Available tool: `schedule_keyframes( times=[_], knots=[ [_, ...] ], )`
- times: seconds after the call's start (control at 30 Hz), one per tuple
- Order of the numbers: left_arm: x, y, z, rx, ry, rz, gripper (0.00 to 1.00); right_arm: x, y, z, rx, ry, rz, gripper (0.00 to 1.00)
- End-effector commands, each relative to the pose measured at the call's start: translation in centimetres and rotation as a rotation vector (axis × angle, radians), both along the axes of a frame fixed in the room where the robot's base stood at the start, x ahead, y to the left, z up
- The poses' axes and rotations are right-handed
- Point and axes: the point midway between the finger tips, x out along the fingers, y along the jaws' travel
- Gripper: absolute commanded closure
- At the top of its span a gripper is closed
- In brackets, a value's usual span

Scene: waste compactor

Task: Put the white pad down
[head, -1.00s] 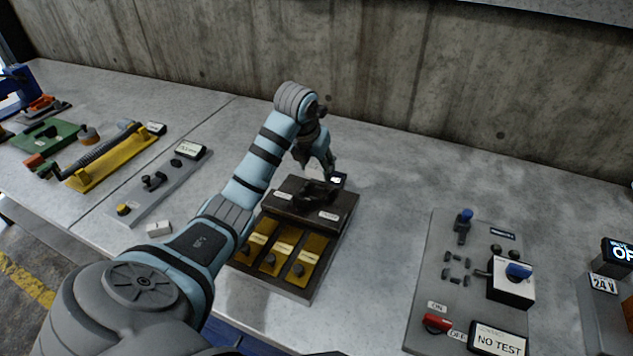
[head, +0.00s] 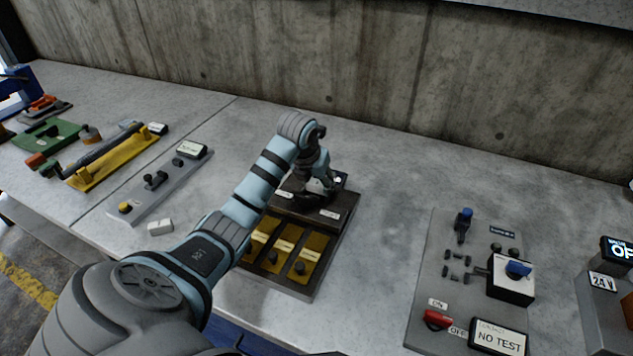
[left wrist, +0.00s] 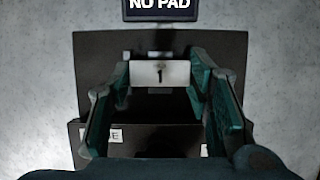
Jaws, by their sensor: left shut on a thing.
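The white pad (left wrist: 176,74), a small block with a dark mark like a 1, is between the fingertips of my left gripper (left wrist: 160,76) in the left wrist view. The gripper is shut on it. The pad is over the dark upper part of the fixture (left wrist: 90,55); I cannot tell whether it touches it. In the head view my left gripper (head: 324,188) is low over the fixture's dark raised back part (head: 335,222), and the pad cannot be made out there. My right gripper is not in view.
The fixture's front has yellow plates (head: 286,254). A display reading NO PAD (left wrist: 160,8) stands behind it. Another small white block (head: 160,227) lies on the bench at left. A grey control panel (head: 425,290) is at right. Bare bench lies between fixture and panel.

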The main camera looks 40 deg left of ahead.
Motion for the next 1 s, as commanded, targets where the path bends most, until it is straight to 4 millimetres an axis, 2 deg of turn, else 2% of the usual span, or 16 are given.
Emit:
schedule_keyframes(
  times=[0.03, 0.07, 0.17, 0.47, 0.57, 0.67, 0.87, 0.97, 1.0],
  knots=[
    [-0.4, -0.2, -0.8, -0.008, 0.023, -0.003, 0.87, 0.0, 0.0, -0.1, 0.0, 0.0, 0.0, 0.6],
    [-0.5, -0.2, -0.8, -0.009, 0.024, -0.003, 0.5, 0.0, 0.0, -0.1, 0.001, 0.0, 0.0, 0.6],
    [-0.6, -0.2, -0.9, -0.01, 0.028, -0.003, 0.35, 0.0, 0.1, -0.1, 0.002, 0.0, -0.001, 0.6],
    [-0.5, -0.1, -0.7, -0.008, 0.023, -0.001, 0.35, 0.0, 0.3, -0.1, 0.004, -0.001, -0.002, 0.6],
    [-0.4, -0.1, -0.1, -0.007, 0.021, -0.001, 0.35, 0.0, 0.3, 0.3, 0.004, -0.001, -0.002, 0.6],
    [-0.5, -0.2, 1.6, -0.005, 0.015, -0.002, 0.35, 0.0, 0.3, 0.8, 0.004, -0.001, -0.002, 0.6],
    [-2.7, -0.9, 7.2, -0.002, 0.012, -0.004, 0.35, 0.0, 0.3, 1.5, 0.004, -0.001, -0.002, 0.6],
    [-3.7, -1.2, 9.9, -0.003, 0.013, -0.003, 0.35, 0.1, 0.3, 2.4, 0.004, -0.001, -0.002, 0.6],
    [-4.0, -1.3, 10.9, -0.004, 0.017, -0.003, 0.35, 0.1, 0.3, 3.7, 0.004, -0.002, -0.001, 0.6]
  ],
)
